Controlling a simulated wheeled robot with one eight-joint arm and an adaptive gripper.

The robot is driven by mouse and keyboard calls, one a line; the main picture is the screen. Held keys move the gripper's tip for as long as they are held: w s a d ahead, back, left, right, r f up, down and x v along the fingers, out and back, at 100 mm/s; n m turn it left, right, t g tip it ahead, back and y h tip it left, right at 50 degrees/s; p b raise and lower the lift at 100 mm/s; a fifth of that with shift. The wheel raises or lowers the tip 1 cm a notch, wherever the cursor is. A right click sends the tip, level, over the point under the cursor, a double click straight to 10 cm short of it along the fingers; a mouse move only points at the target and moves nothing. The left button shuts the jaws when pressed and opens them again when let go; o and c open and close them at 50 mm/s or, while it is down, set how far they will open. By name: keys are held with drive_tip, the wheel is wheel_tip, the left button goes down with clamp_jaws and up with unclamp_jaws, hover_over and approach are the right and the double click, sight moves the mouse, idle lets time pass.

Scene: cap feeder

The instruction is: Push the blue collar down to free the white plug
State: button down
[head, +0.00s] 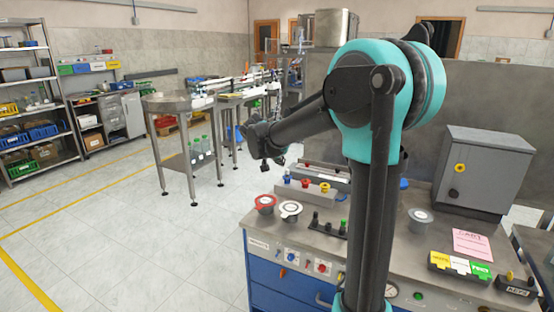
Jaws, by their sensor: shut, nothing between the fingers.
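My gripper (277,161) hangs at the end of my arm, left of the bench's raised grey block. It is small and dark here; its fingers are shut with nothing between them. A tiny fitting with blue on it (287,178) stands at the left end of the block, just below and right of the gripper in the picture. It may be the blue collar, but the white plug cannot be made out. The gripper appears apart from the fitting, though the depth between them is hard to judge.
Red (305,183) and yellow (325,187) fittings stand beside the blue one. A red-rimmed pot (265,203) and a white-lidded pot (290,210) sit at the bench's front left. A grey cabinet (482,170) stands at the right. Floor left of the bench is clear.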

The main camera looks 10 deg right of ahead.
sight(286, 177)
drive_tip(key=x, duration=0.3)
drive_tip(key=shift+w+d+f, duration=0.15)
drive_tip(key=shift+f, duration=0.05)
wheel_tip(286, 177, down, 2)
drive_tip(key=shift+f, duration=1)
